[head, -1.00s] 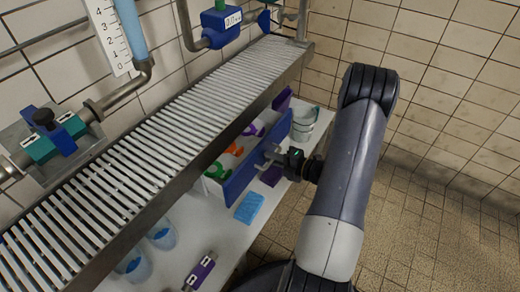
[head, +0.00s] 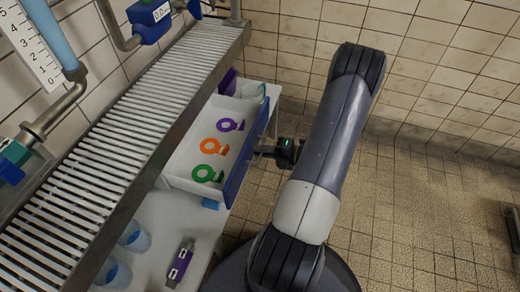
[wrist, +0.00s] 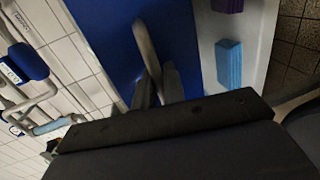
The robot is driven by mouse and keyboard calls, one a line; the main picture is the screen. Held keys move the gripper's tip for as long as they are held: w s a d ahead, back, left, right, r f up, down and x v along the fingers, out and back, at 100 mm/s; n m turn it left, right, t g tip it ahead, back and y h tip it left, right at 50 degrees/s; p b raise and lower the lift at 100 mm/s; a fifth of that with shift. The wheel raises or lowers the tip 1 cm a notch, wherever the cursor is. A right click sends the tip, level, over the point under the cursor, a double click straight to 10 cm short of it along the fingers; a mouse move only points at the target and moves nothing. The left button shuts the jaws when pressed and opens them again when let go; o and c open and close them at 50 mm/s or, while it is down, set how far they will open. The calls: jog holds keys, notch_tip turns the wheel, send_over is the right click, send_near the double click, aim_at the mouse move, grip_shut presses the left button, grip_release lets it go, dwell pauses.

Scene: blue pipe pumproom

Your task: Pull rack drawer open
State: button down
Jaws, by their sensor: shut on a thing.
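The rack drawer (head: 180,168) is a white tray with a blue front (head: 243,163), pulled well out from under the slatted rack. Inside it lie a purple, an orange and a green ring-shaped piece. My gripper (head: 262,148) is at the outer side of the blue front, at its handle. In the wrist view, my gripper (wrist: 160,88) is shut on the grey bar handle (wrist: 148,50) of the blue front. The handle's far end in the head view is partly hidden by the gripper.
The slatted metal rack (head: 120,150) runs above a white shelf (head: 180,220). On the shelf are blue cups (head: 135,236), a purple labelled item (head: 180,264) and a light blue block (wrist: 229,64).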

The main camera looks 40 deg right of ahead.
jog(key=c, duration=1.9)
grip_release()
jog(key=p+v, duration=0.1)
jog(key=v, duration=0.9)
jog(key=shift+s+d+p, duration=0.15)
jog(key=shift+s+p, duration=0.15)
jog(key=shift+s, duration=0.1)
jog(key=b+x, duration=0.1)
jog(key=x, duration=1)
jog(key=shift+w+r+b, duration=0.1)
jog(key=shift+w+b, duration=0.1)
jog(key=shift+b, duration=0.15)
